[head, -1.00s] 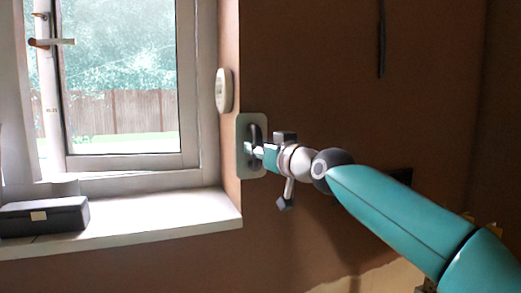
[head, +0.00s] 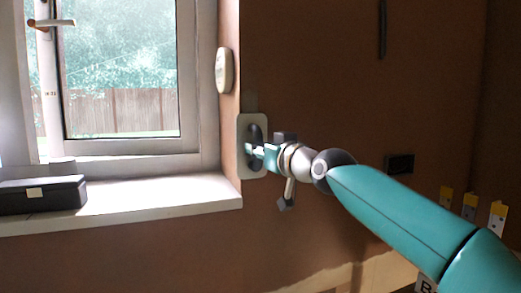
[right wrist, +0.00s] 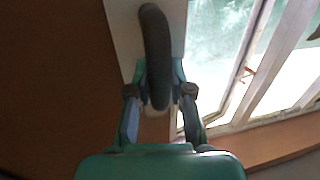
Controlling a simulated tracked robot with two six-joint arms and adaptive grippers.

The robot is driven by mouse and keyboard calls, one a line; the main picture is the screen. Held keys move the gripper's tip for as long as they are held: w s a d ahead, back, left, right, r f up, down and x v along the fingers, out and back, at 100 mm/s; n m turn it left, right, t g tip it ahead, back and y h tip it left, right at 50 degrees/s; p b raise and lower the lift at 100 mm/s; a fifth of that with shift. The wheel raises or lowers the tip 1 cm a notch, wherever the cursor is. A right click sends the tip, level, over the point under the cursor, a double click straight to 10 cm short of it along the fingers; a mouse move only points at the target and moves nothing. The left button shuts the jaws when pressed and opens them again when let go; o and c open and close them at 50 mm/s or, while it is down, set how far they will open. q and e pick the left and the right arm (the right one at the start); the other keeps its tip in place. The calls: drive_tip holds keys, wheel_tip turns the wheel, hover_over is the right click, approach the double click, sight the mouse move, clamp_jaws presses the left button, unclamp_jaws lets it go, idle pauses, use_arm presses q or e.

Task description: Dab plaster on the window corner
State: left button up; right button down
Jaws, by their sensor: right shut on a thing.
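My right gripper (head: 258,151) is shut on the dark handle of a trowel with a pale plate (head: 245,172). The plate is upright against or close to the brown wall (head: 310,75) at the right edge of the window recess. In the right wrist view the gripper (right wrist: 160,95) has its fingers on either side of the dark handle, with the pale plate (right wrist: 122,25) behind it. The window (head: 120,90) stands to the left, above a white sill (head: 160,205). I cannot tell whether the plate touches the wall. My left gripper is out of view.
A dark box (head: 42,195) stands on the sill's left. A white oval device (head: 224,70) is on the recess side above the trowel. A dark socket (head: 399,164) sits on the wall at right. Several yellow-tipped items (head: 497,214) stand at lower right.

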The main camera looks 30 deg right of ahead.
sight(261, 162)
drive_tip(key=shift+f+b, duration=1.2)
drive_tip(key=shift+f, duration=0.4)
drive_tip(key=shift+r+p, duration=7.35)
drive_tip(key=shift+r, duration=0.8)
wheel_tip(261, 162, down, 16)
drive_tip(key=b, duration=1.5)
drive_tip(key=shift+f+b, duration=0.15)
drive_tip(key=shift+b, duration=0.2)
drive_tip(key=shift+s, duration=0.1)
drive_tip(key=s+a+b, duration=0.1)
drive_tip(key=s+a, duration=0.1)
drive_tip(key=s, duration=0.6)
drive_tip(key=shift+s, duration=0.3)
